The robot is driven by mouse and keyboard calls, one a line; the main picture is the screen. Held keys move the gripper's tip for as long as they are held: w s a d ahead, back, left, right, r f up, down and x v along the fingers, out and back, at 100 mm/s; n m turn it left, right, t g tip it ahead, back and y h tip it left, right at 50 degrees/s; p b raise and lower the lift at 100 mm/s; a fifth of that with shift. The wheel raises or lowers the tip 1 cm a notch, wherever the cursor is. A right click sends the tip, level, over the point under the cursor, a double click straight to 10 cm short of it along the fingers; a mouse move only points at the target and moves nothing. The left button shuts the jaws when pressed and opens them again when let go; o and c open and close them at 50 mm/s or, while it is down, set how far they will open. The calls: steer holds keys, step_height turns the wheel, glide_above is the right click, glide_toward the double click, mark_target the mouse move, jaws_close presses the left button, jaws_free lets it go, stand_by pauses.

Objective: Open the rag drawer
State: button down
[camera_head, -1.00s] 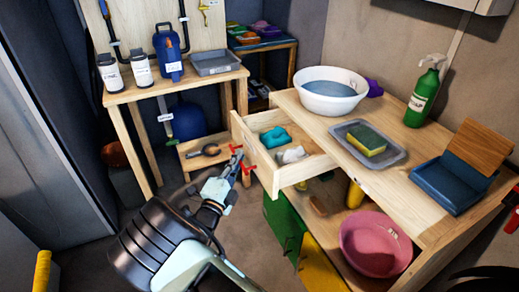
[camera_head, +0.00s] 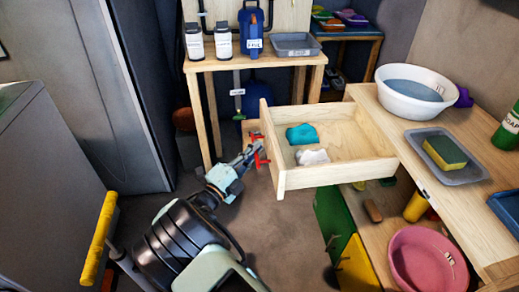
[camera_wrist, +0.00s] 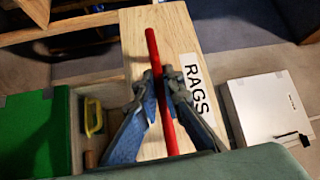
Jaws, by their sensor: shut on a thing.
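The rag drawer (camera_head: 335,177) is a light wood drawer pulled well out of the workbench, with a teal rag (camera_head: 301,134) and a white rag (camera_head: 312,157) inside. Its front carries a red bar handle (camera_head: 257,150). In the wrist view the drawer front (camera_wrist: 190,32) has a "RAGS" label (camera_wrist: 196,90) beside the red handle (camera_wrist: 155,55). My gripper (camera_head: 254,156) is at the drawer front, shut on the red handle. In the wrist view my gripper's fingers (camera_wrist: 162,88) sit on both sides of the bar.
The workbench (camera_head: 472,205) holds a white basin (camera_head: 412,100), a grey tray with a sponge (camera_head: 446,152) and a green bottle (camera_head: 508,130). Below are a green door (camera_head: 333,220) and a pink basin (camera_head: 427,258). A small table (camera_head: 262,60) stands behind.

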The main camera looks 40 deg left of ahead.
steer(key=c, duration=2.1)
jaws_free()
steer(key=s, duration=0.4)
steer(key=s+f, duration=0.1)
steer(key=s, duration=0.3)
steer(key=s+d, duration=0.1)
steer(key=s, duration=0.3)
steer(key=shift+f, duration=0.35)
steer(key=shift+w, duration=0.1)
